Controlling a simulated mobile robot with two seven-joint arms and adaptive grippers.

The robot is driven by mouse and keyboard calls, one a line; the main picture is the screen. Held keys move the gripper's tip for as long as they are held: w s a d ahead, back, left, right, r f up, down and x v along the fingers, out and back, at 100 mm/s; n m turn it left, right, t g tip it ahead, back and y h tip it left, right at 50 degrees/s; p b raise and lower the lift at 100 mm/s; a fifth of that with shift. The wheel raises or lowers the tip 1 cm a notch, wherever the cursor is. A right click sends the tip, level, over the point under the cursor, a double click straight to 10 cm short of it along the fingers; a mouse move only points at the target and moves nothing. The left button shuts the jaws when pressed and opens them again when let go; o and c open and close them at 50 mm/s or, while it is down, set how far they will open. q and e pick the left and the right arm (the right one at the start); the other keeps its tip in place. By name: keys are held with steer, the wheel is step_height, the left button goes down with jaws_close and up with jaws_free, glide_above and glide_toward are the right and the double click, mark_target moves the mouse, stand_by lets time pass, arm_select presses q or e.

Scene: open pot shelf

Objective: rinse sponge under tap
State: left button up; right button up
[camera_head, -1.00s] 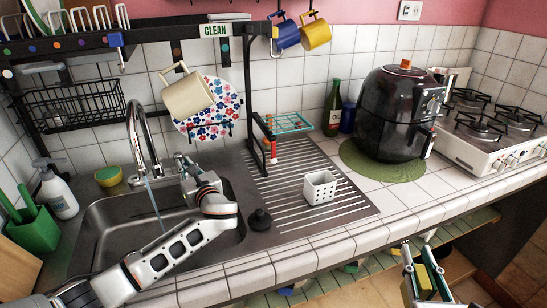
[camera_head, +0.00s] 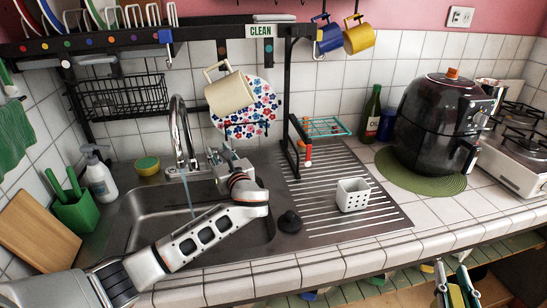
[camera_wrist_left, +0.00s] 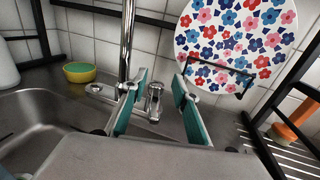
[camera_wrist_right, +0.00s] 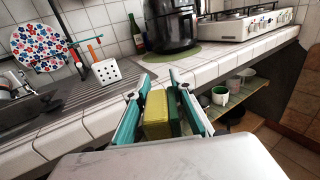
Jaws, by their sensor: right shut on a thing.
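A chrome tap (camera_head: 178,125) stands behind the steel sink (camera_head: 262,232), and a thin stream of water (camera_head: 191,203) runs from its spout. My left gripper (camera_head: 222,155) is beside the tap's base. In the left wrist view its two teal-padded fingers (camera_wrist_left: 157,100) are apart, with the tap's lever (camera_wrist_left: 155,92) between and beyond them; contact cannot be told. My right gripper (camera_wrist_right: 158,98) is shut on a yellow and green sponge (camera_wrist_right: 156,116), in front of the counter's edge. In the head view the sponge (camera_head: 456,295) is partly cut off at the bottom right.
A black stopper (camera_head: 290,221) and white perforated holder (camera_head: 353,195) are on the drainboard. A black rack with a hanging beige mug (camera_head: 230,92) stands above. A soap bottle (camera_head: 100,175) and green caddy (camera_head: 76,212) flank the sink's left. An air fryer (camera_head: 438,125) stands right.

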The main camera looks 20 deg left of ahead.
arm_select(q)
step_height(320, 180, up, 6)
steer(key=shift+r, duration=0.25)
steer(key=shift+f, duration=0.15)
